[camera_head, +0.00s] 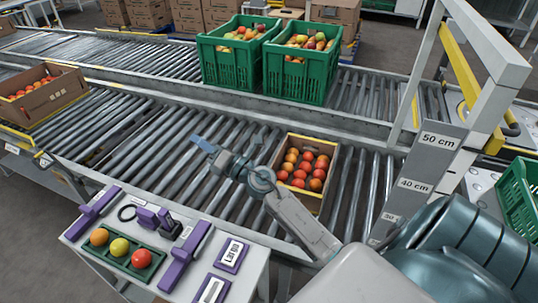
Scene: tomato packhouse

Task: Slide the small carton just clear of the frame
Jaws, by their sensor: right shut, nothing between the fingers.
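The small carton (325,203) is an open cardboard box of red and orange tomatoes with a yellowish rim. It sits on the near roller conveyor, left of the frame (403,95) in the picture. The frame is a grey and white gate with a yellow bar and a post marked 30, 40 and 50 cm. My right gripper (204,144) is shut and empty, above the rollers to the left of the carton. My right arm passes in front of the carton's left side and hides part of it. My left gripper is not in view.
Two green crates (232,68) of tomatoes stand on the far conveyor. A larger carton (50,107) of tomatoes sits at the left. A small table (262,250) in front holds purple fixtures and a green tray. Rollers between the larger carton and my gripper are bare.

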